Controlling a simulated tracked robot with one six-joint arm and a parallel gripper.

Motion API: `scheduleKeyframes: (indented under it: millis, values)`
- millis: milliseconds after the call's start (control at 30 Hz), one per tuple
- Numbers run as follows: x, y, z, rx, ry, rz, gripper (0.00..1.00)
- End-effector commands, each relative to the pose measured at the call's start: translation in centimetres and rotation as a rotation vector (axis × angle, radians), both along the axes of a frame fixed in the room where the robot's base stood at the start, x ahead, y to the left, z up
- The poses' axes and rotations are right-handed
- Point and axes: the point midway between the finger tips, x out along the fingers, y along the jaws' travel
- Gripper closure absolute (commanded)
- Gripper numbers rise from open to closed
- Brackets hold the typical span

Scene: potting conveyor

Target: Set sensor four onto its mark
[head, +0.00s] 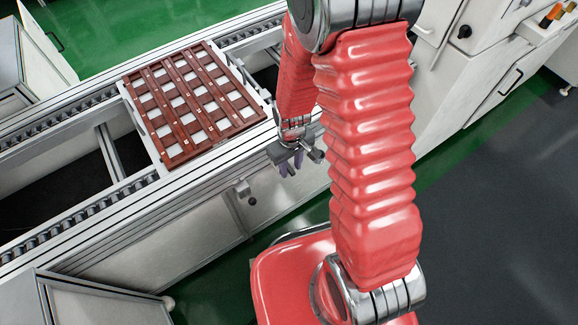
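A tray (149,127) with a red-brown lattice over it lies on the conveyor at the upper left. Pale squares show in several of the lattice openings, and small light spots show on its bars. I cannot make out sensor four or its mark at this size. My gripper (290,166) hangs at the near side of the conveyor, right of the tray and apart from it in the picture. Its purplish fingers point down. They are small and partly hidden, so I cannot tell whether they are open or hold anything.
The conveyor (110,224) runs diagonally from lower left to upper right, with metal side rails and rollers. A pale cabinet (95,303) stands at the lower left. White machine housing (470,75) with handles stands at the upper right. Dark floor (500,220) at the right is clear.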

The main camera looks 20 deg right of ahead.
Motion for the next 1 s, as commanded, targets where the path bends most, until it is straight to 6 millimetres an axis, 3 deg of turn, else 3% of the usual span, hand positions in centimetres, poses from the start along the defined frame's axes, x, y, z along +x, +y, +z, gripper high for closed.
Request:
scheduleKeyframes:
  millis: [267,467,1000]
  values:
    - [0.1,0.0,0.2,0.001,-0.002,-0.001,0.69]
    - [0.1,0.0,1.4,0.000,-0.004,-0.001,0.69]
    - [0.1,0.0,7.7,0.000,-0.004,0.000,0.69]
